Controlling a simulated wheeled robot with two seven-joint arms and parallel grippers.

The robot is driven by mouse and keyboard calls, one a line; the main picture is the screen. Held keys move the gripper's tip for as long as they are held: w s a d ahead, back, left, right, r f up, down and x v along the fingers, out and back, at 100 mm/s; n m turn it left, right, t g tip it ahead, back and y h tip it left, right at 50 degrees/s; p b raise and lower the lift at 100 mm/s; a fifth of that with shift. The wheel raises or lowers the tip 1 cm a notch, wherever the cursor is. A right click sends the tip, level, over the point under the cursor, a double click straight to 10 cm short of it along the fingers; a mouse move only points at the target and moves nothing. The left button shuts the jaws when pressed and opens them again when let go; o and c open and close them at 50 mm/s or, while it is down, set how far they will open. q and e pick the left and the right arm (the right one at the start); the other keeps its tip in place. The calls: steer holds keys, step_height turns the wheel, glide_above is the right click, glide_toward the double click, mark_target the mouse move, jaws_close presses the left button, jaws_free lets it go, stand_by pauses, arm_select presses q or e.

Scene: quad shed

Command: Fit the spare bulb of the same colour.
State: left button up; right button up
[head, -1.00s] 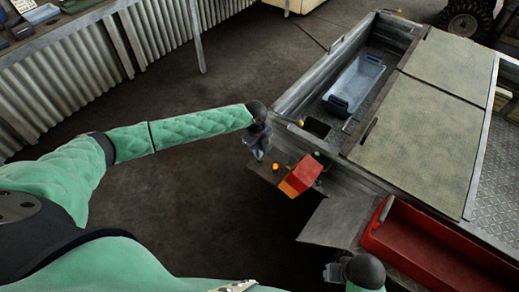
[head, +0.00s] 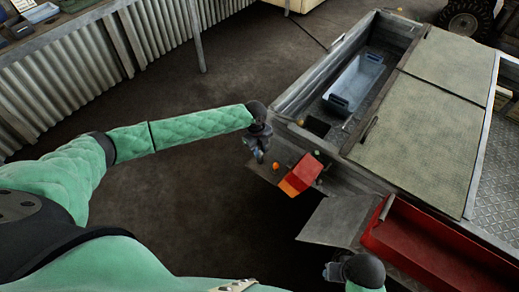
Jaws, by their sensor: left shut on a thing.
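My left gripper (head: 259,154) points down over the small shelf (head: 264,176) at the corner of the grey trailer. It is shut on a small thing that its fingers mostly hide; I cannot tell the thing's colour. A small round orange bulb (head: 276,166) sits on the shelf just right of the gripper, apart from it. A red lamp box (head: 307,167) with an orange lower part (head: 290,187) stands to the right. A small greenish round thing (head: 317,153) is behind it. My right gripper (head: 333,271) is low in the picture by the flap; its fingers are too small to judge.
A grey flap (head: 338,221) sticks out to the right of the lamp box. A long red tray (head: 440,258) lies beyond it. A blue-grey bin (head: 357,84) stands in the open trailer box. Flat lids (head: 445,72) cover the trailer's right part. The floor on the left is clear.

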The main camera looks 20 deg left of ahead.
arm_select(q)
steer(key=shift+f, duration=0.7)
stand_by(0.4)
steer(key=o, duration=1.3)
